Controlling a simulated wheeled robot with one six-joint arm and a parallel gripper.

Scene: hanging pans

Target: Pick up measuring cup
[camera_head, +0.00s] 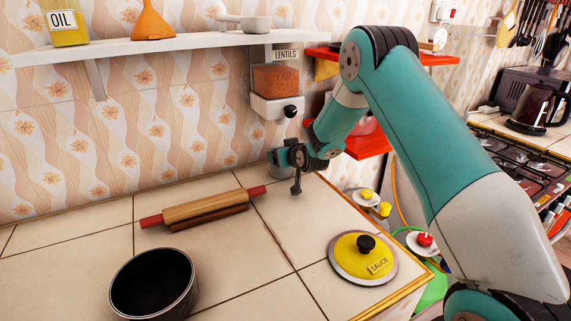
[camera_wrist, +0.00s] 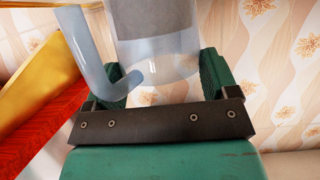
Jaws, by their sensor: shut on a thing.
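The measuring cup (camera_wrist: 165,35) is clear and see-through, with a curved pale handle (camera_wrist: 88,50) on its left in the wrist view. It stands between the two green fingers of my gripper (camera_wrist: 160,75), which is shut on it. The top of the cup runs out of the wrist view. In the head view my gripper (camera_head: 284,157) is low by the tiled wall, over the back of the counter. There the cup is mostly hidden behind the gripper, so I cannot tell whether it touches the counter.
A rolling pin (camera_head: 205,207) lies left of my gripper, with a dark pot (camera_head: 153,285) in front. A yellow sauce lid (camera_head: 362,258) lies near the counter's right edge. A lentils dispenser (camera_head: 277,85) hangs on the wall above, under a white shelf (camera_head: 180,44). Red shelves (camera_head: 368,142) are at right.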

